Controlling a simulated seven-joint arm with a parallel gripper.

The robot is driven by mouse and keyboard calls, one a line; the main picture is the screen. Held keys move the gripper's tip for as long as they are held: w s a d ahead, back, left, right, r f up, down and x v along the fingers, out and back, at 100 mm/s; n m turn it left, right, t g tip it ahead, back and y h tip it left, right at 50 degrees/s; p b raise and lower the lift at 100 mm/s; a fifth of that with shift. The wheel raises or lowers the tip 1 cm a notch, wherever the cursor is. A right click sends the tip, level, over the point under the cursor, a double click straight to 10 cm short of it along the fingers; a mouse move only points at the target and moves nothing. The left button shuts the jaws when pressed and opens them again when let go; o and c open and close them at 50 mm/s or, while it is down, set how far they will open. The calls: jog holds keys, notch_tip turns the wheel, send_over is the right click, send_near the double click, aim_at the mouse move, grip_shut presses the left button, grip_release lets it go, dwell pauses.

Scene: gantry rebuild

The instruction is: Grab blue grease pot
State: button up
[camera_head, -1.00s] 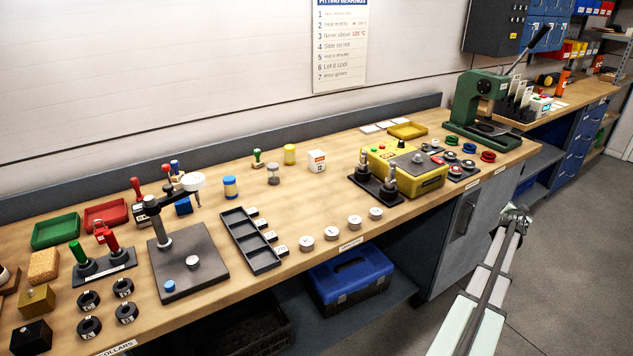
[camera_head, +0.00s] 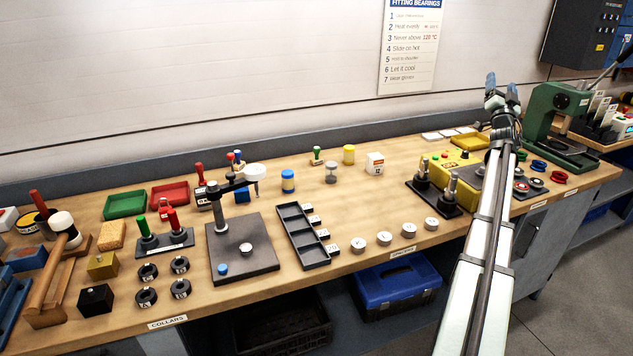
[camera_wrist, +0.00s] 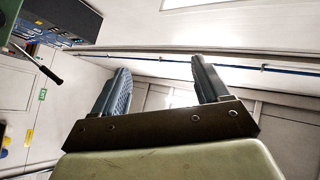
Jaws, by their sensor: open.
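The blue grease pot looks to be the small round pot (camera_head: 288,182) with a blue lid and a pale band, standing upright toward the back middle of the bench in the head view. My gripper (camera_head: 502,92) is raised above the right part of the bench, far to the right of the pot. Its two fingers are spread and empty, pointing up in the head view. In the wrist view my gripper (camera_wrist: 160,72) faces the wall and ceiling area, with no pot between the fingers.
A black divided tray (camera_head: 303,240) lies in front. A stand with a raised arm (camera_head: 215,210) is to the left. A yellow box (camera_head: 450,166) lies between.

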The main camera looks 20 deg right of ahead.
jog(key=w+a+r+m, duration=0.1)
jog(key=w+a+m, duration=0.2)
jog(key=w+a, duration=0.25)
jog(key=w+a+f+m+g+y, duration=0.35)
jog(key=w+a+f+m, duration=0.65)
jog(key=a+f, duration=0.35)
jog(key=m+y, duration=0.4)
jog(key=y, duration=1.4)
send_over(293, 177)
jog(key=w, duration=0.4)
notch_tip(293, 177, down, 12)
jog(key=shift+s+a+f+g+y, duration=0.15)
jog(key=shift+s+a+f+y, duration=0.15)
jog(key=shift+s+f, duration=0.35)
jog(key=shift+s+a+f+g+y, duration=0.1)
jog(key=shift+s+a+f+y, duration=0.1)
jog(key=shift+s+f+y, duration=0.3)
jog(key=shift+y, duration=0.65)
jog(key=s+f, duration=0.1)
jog(key=s+d+f, duration=0.2)
jog(key=s+f, duration=0.1)
jog(key=shift+s+d, duration=0.1)
jog(key=shift+d, duration=0.15)
jog(key=shift+f+x, duration=0.1)
jog(key=shift+x, duration=1.7)
jog(key=shift+f+x, duration=0.15)
jog(key=shift+x, duration=1.65)
